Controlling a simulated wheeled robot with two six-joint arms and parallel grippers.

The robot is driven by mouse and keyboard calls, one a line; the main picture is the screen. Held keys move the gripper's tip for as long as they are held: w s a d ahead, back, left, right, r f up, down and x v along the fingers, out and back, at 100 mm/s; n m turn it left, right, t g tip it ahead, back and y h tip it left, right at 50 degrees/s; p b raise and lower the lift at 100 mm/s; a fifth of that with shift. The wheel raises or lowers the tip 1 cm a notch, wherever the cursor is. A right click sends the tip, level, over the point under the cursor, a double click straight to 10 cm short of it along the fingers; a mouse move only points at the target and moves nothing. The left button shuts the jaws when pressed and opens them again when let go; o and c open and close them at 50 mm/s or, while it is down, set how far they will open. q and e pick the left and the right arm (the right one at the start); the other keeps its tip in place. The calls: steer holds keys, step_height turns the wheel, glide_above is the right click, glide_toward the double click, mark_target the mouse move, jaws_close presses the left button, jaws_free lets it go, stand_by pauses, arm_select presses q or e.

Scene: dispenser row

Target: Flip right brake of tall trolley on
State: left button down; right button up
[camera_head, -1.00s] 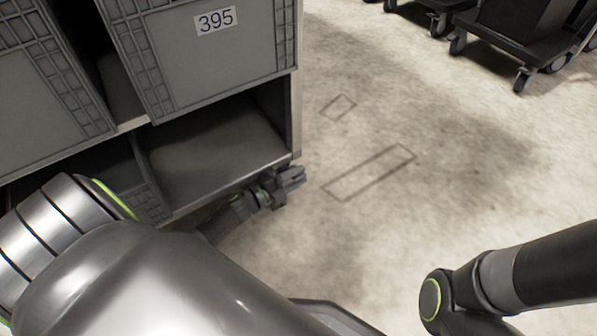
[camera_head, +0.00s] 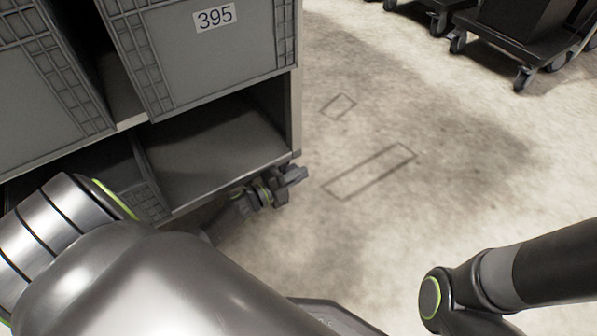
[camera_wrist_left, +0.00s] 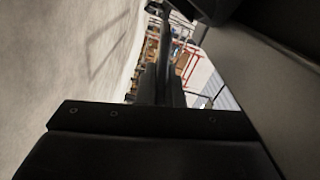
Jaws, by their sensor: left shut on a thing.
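The tall trolley (camera_head: 297,110) is a grey rack with grey bins, one labelled 395, at the left of the head view. My left gripper (camera_head: 284,186) is low at the trolley's front right bottom corner, just under its lowest shelf. It is shut on a small part there, by its place the right brake. The brake and its wheel are hidden or too dark to make out, so I cannot tell the brake's position. In the left wrist view the dark gripper fingers (camera_wrist_left: 164,50) reach up between floor and a grey surface. My right gripper is out of view.
Dark low trolleys (camera_head: 520,55) on wheels stand at the top right. Open concrete floor (camera_head: 440,180) with marked rectangles lies right of the tall trolley. My right arm shows at the lower right, clear of it.

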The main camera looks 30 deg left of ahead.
arm_select(q)
step_height(320, 180, down, 2)
steer(key=m+b, duration=0.3)
steer(key=shift+m, duration=0.4)
steer(key=shift+f+m+b, duration=0.35)
steer(key=shift+m+b, duration=0.15)
steer(key=shift+m, duration=0.2)
steer(key=shift+a, duration=0.1)
steer(key=shift+m, duration=0.3)
steer(key=c, duration=1.6)
jaws_free()
steer(key=shift+o, duration=0.2)
steer(key=p+v, duration=0.5)
steer(key=v, duration=1.1)
steer(key=shift+s+a+p, duration=0.15)
steer(key=shift+s+p, duration=0.2)
steer(key=shift+s+a, duration=0.1)
steer(key=shift+s, duration=0.1)
steer(key=shift+s+f, duration=0.1)
steer(key=shift+s, duration=0.05)
